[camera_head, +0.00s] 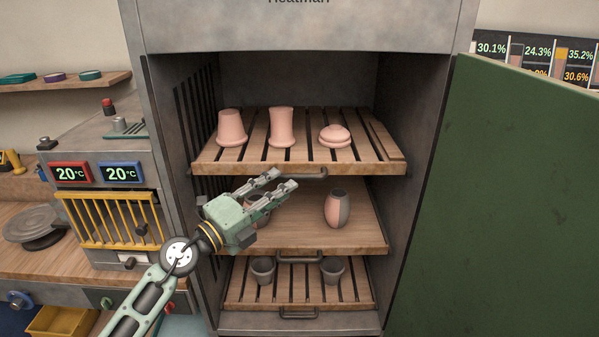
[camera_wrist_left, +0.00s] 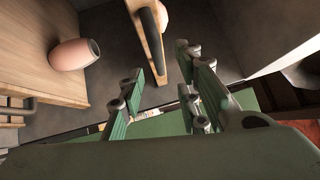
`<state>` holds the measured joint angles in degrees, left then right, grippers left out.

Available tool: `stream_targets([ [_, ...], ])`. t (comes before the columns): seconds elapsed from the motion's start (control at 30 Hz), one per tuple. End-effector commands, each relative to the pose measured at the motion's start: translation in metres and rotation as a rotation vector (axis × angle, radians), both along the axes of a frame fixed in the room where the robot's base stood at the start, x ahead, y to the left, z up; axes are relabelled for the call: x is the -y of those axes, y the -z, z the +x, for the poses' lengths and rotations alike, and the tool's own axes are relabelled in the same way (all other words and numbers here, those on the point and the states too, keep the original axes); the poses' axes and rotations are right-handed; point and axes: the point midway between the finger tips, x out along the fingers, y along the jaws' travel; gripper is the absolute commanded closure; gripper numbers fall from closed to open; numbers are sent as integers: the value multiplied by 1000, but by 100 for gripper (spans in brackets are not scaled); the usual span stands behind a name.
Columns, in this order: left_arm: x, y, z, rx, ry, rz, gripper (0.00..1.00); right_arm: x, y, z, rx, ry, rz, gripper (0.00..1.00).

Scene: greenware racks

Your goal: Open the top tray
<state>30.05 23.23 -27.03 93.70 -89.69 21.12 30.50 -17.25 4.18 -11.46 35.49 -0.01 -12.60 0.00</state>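The top tray (camera_head: 300,162) is a slatted wooden shelf inside the open cabinet, with a dark metal handle (camera_head: 310,175) under its front edge. It carries two pink cup-like pieces (camera_head: 231,128) (camera_head: 281,127) and a pink lidded piece (camera_head: 335,136). My left gripper (camera_head: 282,182) is just below the tray front, its fingers spread and pointing right, close to the handle's left end. Whether they touch it is unclear. In the left wrist view the gripper (camera_wrist_left: 165,88) is open, with a wooden tray edge (camera_wrist_left: 148,45) beyond the gap. My right gripper is not in view.
The middle tray (camera_head: 360,242) holds a pink-and-grey vase (camera_head: 337,208) and another piece partly hidden by my left gripper. The bottom tray (camera_head: 300,299) holds grey cups (camera_head: 332,269). A green door (camera_head: 500,200) stands open at right. A yellow rack (camera_head: 110,220) is at left.

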Motion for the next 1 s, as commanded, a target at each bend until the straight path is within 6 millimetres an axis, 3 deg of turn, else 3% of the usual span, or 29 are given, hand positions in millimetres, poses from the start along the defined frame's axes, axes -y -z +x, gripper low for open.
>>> stream_targets([
  [0.4,44,-8,43,-1,0,-4,69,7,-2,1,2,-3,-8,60],
  [0.8,50,-8,49,-2,-1,-2,69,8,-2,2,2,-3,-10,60],
  [1.0,50,-8,49,-2,-1,-2,86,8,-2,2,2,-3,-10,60],
])
